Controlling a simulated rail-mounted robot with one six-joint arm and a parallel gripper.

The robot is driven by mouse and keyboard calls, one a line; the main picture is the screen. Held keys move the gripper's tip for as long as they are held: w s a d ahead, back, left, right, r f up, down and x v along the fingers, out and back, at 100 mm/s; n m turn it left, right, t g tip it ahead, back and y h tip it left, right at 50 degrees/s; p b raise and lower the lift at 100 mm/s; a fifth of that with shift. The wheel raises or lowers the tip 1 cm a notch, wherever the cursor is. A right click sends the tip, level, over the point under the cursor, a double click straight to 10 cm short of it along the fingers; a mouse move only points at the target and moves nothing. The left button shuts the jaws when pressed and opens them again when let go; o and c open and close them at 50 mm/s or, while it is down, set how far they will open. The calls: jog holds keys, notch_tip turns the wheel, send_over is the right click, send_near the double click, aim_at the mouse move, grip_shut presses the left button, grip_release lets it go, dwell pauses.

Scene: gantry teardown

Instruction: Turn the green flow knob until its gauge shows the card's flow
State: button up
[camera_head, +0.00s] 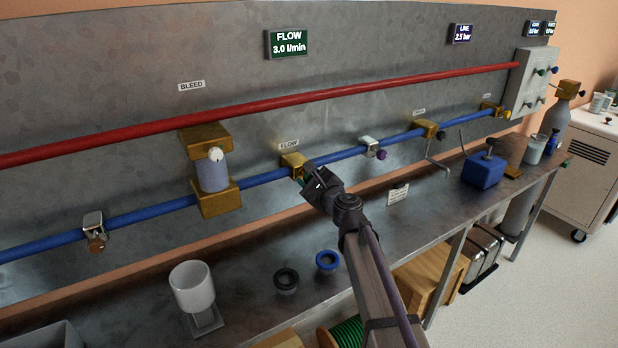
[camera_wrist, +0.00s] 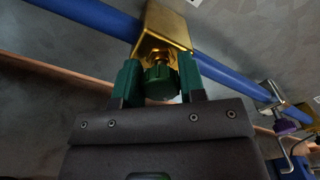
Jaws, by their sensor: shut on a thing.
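The green flow knob (camera_wrist: 159,82) sits on a brass valve block (camera_wrist: 166,27) on the blue pipe. My gripper (camera_wrist: 160,85) has its two green fingers on either side of the knob and is shut on it. In the head view my gripper (camera_head: 304,184) reaches the brass block (camera_head: 293,160) under the FLOW label, and the knob is mostly hidden there. The green FLOW gauge (camera_head: 289,43) reads 3.0 l/min. A small white card (camera_head: 398,194) stands on the bench right of my gripper; its writing is too small to read.
A red pipe (camera_head: 330,95) runs above the blue pipe (camera_head: 265,178). A filter with brass ends (camera_head: 211,172) is to the left, a purple-knobbed valve (camera_head: 375,150) to the right. A white cup (camera_head: 192,286) and two rings (camera_head: 327,260) are on the bench. The LINE gauge (camera_head: 461,34) reads 2.5 bar.

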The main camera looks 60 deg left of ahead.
jog(key=n, duration=0.5)
jog(key=shift+s+f, duration=0.1)
jog(key=n, duration=0.5)
jog(key=shift+f+n, duration=0.1)
jog(key=shift+n, duration=0.3)
jog(key=n, duration=0.5)
jog(key=shift+n, duration=0.3)
jog(key=n, duration=0.5)
jog(key=shift+f+b, duration=0.1)
jog(key=shift+b, duration=0.2)
jog(key=o, duration=0.9)
